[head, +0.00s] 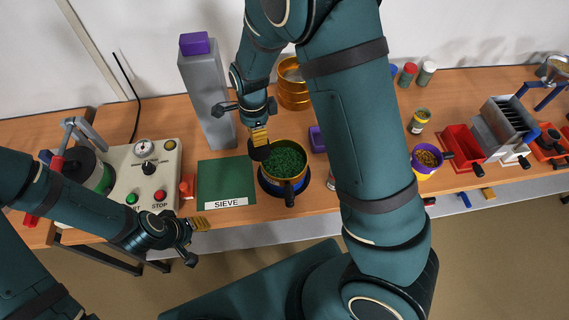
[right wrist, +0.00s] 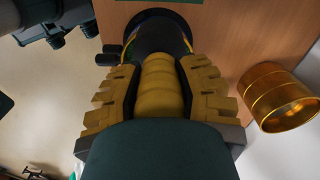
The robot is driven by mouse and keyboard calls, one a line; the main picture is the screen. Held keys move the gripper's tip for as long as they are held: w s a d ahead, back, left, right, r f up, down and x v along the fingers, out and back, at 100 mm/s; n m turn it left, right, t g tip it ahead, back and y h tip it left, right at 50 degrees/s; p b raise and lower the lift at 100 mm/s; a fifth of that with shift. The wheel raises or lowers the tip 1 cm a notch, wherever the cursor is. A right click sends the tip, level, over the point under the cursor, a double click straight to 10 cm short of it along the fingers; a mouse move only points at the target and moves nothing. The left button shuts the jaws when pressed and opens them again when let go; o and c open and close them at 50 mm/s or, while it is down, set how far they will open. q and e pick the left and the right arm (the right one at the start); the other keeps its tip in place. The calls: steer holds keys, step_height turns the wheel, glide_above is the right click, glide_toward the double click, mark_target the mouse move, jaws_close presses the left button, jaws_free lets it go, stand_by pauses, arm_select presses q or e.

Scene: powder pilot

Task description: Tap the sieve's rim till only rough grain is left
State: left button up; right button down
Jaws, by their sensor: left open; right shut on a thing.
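The sieve (head: 301,178) has a brass rim and stands on a dark round base with a blue ring. Green grain (head: 283,161) covers its inside; I cannot tell rough from fine. A dark handle points to the front edge. My right gripper (head: 258,136) is shut on a tool with a yellow ribbed grip (right wrist: 161,85) and a dark flared end (right wrist: 158,38). The dark end is at the sieve's back left rim; I cannot tell whether they touch. My left gripper (head: 198,228) is open and empty, in front of the green mat.
A green mat (head: 225,180) marked SIEVE lies bare left of the sieve. A control box (head: 145,172) stands further left, a grey column (head: 208,100) behind. Gold rings (head: 293,95) stand at the back, also in the right wrist view (right wrist: 280,97). A purple bowl (head: 426,160) and red bins (head: 461,146) stand right.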

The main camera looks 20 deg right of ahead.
stand_by(0.9)
steer(key=shift+r+p, duration=0.15)
steer(key=shift+p, duration=0.15)
step_height(320, 180, down, 6)
steer(key=b, duration=0.3)
steer(key=shift+b, duration=0.4)
step_height(320, 180, up, 5)
steer(key=p, duration=0.4)
steer(key=shift+r+p, duration=0.15)
steer(key=shift+p, duration=0.2)
steer(key=shift+s+r, duration=0.1)
steer(key=shift+r, duration=0.25)
steer(key=shift+f, duration=0.1)
